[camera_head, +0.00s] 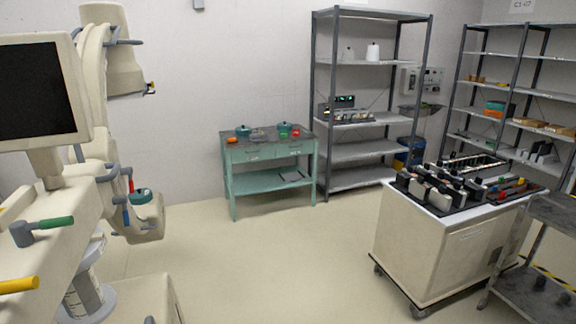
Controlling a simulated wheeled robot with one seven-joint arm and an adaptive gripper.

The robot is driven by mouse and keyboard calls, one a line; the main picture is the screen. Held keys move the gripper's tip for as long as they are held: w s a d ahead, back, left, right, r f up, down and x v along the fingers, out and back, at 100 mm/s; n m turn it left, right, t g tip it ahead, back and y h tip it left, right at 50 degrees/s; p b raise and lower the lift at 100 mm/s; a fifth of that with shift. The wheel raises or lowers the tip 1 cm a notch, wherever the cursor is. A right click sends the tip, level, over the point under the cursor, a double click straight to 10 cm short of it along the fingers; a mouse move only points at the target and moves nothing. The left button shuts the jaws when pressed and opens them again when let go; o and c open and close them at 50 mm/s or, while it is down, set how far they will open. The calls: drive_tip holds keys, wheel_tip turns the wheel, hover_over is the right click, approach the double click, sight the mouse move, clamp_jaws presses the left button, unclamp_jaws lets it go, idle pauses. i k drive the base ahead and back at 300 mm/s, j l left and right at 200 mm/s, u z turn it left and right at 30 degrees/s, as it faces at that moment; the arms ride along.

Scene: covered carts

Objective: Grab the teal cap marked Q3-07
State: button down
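No marking Q3-07 is readable on any object. A small round teal item (242,131) sits at the left on top of the green worktable (266,154). A second teal item (285,127) sits farther right on the same top, near small red pieces. Another teal round piece (141,195) rests on the lower end of the cream C-shaped machine at the left. They are too small to tell which is the cap. My gripper is not in view.
The cream machine with a dark monitor (38,88) fills the left side. A cream cart (434,251) with dark racks stands at right, beside a grey cart (551,216). Metal shelves (367,15) stand behind. The middle floor (255,255) is clear.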

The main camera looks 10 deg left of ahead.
sight(142, 196)
drive_tip(key=i+l+z, duration=0.1)
drive_tip(key=i+l, duration=0.15)
drive_tip(key=i, duration=0.2)
drive_tip(key=i+l, duration=0.2)
drive_tip(key=i, duration=0.25)
drive_tip(key=i+j+u, duration=0.1)
drive_tip(key=i+u, duration=0.3)
drive_tip(key=i+l+u, duration=0.1)
drive_tip(key=i+u, duration=0.3)
drive_tip(key=i, duration=0.2)
drive_tip(key=i+l+u, duration=0.2)
drive_tip(key=i+u, duration=0.2)
drive_tip(key=i+l+u, duration=0.25)
drive_tip(key=i+u, duration=0.15)
drive_tip(key=i, duration=0.15)
drive_tip(key=i+l+u, duration=0.85)
drive_tip(key=i+l+z, duration=0.1)
drive_tip(key=i, duration=0.6)
drive_tip(key=i+l, duration=0.25)
drive_tip(key=i, duration=0.45)
drive_tip(key=i+l+z, duration=0.15)
drive_tip(key=i, duration=0.55)
